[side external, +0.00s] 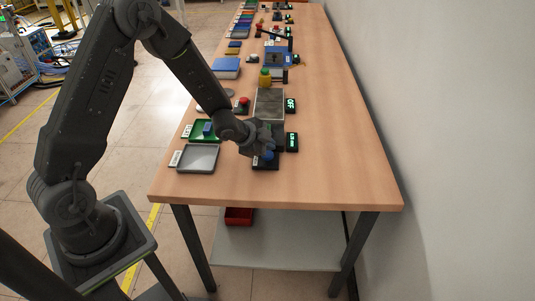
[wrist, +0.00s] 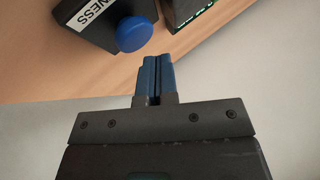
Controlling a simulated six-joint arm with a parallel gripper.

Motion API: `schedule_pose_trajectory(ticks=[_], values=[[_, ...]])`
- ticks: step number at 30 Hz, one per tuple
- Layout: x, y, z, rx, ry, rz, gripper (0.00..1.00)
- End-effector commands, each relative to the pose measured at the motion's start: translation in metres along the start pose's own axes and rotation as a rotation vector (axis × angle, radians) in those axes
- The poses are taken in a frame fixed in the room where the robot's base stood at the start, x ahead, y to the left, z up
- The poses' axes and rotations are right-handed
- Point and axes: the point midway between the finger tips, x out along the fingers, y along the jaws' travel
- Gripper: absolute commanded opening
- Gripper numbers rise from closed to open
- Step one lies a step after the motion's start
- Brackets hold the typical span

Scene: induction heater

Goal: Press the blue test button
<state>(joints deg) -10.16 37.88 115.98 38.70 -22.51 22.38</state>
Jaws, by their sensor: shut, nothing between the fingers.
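The blue test button (side external: 268,155) is a round blue cap on a dark box near the front of the table. In the wrist view the blue button (wrist: 134,34) sits at the top, just left of my fingertips, on a black box with a white label (wrist: 95,12) partly reading "NESS". My gripper (side external: 264,146) is over the box, close to the button in the side view. In the wrist view my gripper (wrist: 158,62) has its two blue fingers together and empty. A gap shows between the fingertips and the button there; the height above it is hard to tell.
A green-lit display (side external: 292,142) stands right of the button box. A grey tray (side external: 198,159) and a green tray (side external: 205,136) with a blue block lie to its left. A red button (side external: 243,101) and a metal plate (side external: 269,103) are farther back. The front right tabletop is clear.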

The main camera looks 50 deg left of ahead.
Motion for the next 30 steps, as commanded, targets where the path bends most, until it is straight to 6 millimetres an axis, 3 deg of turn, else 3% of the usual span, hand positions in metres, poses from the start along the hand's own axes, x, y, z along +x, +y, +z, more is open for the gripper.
schedule_pose_trajectory(ticks=[18,30], values=[[-0.033,-0.024,-0.025,0.002,0.003,-0.001,0.00],[-0.035,-0.026,-0.025,-0.001,0.000,-0.001,0.00]])
